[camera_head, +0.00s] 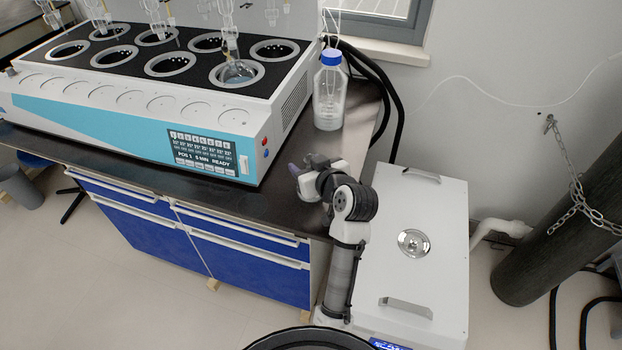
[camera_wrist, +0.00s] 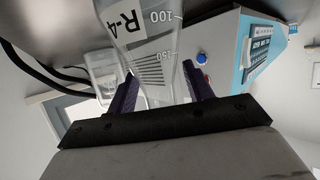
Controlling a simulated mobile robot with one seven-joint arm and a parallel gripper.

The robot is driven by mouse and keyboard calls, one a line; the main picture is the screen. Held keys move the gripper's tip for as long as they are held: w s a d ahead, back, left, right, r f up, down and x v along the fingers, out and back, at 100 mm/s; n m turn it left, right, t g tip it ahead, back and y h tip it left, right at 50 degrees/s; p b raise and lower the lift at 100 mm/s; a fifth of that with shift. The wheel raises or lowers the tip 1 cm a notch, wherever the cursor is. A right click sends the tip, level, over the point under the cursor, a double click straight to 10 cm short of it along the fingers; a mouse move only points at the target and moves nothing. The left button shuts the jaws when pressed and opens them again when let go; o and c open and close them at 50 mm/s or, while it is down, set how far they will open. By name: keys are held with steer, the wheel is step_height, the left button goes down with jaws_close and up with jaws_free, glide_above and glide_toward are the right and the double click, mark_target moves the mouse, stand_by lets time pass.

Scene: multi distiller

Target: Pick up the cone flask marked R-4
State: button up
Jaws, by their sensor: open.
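The clear cone flask marked R-4 (camera_wrist: 150,62) shows in the wrist view, with its label and the 100 and 150 marks facing the camera. My gripper (camera_wrist: 161,82) is open, with one dark finger on each side of the flask's narrower part. The flask is between the fingers; I cannot tell if either finger touches it. In the head view my gripper (camera_head: 295,170) is low over the dark bench, in front of the distiller's right end. I cannot make out the R-4 flask there.
The distiller (camera_head: 215,130) fills the bench's left side; its corner also shows in the wrist view (camera_wrist: 250,50). A blue-capped bottle (camera_head: 330,100) stands behind my gripper. A white lidded box (camera_head: 425,215) stands right of the bench. A chained dark cylinder (camera_head: 565,235) is farther right.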

steer(key=shift+c, duration=0.2)
steer(key=c, duration=1.1)
steer(key=shift+o, duration=0.2)
steer(key=shift+w+r, duration=0.1)
steer(key=shift+r, duration=0.1)
step_height(320, 180, up, 19)
steer(key=b, duration=0.1)
steer(key=shift+r, duration=0.2)
